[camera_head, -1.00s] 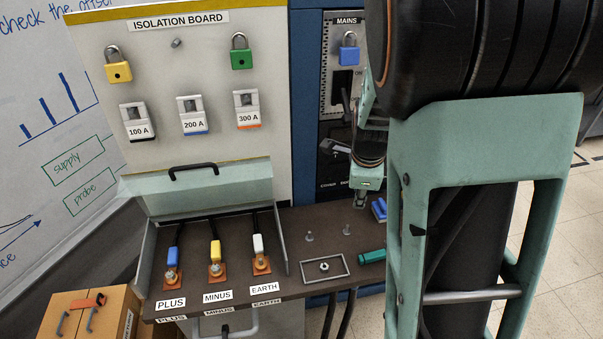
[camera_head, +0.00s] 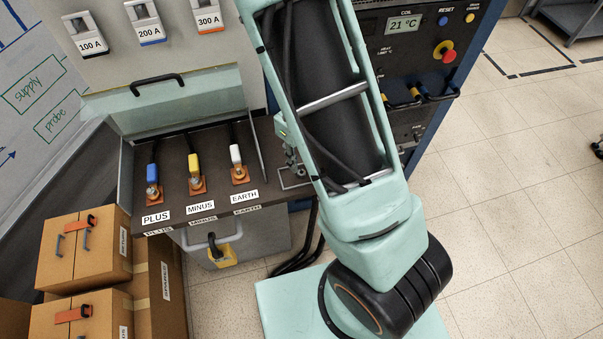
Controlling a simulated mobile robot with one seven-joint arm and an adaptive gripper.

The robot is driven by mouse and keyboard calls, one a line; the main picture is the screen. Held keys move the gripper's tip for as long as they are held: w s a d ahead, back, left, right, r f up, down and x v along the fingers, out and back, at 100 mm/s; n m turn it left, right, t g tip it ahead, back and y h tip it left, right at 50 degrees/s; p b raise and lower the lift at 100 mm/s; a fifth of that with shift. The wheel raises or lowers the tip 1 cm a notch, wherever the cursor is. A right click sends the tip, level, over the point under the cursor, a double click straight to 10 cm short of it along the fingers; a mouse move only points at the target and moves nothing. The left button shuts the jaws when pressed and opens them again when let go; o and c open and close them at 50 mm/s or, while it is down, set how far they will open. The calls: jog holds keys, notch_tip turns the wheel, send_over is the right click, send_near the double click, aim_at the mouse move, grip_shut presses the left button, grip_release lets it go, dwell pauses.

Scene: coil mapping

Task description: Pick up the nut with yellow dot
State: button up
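I cannot make out the nut with the yellow dot. The small outlined tray (camera_head: 286,187) on the dark bench shows only its left part, and my arm hides the rest. My gripper (camera_head: 293,172) is small and partly hidden behind my arm, pointing down at the tray. I cannot tell whether its fingers are open or shut, or whether they touch anything.
The bench (camera_head: 175,205) holds blue (camera_head: 152,172), yellow (camera_head: 194,165) and white (camera_head: 236,155) cable ends on orange plates. A raised clear cover (camera_head: 165,105) stands behind them. Cardboard boxes (camera_head: 90,245) stand lower left. A blue cabinet (camera_head: 425,80) stands behind my arm.

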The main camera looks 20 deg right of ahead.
notch_tip(320, 180, down, 5)
jog(key=shift+s+d+r+b, duration=0.1)
jog(key=shift+r+b, duration=0.1)
jog(key=shift+b, duration=0.2)
grip_shut()
jog(key=shift+d+r, duration=0.1)
jog(key=shift+r, duration=0.25)
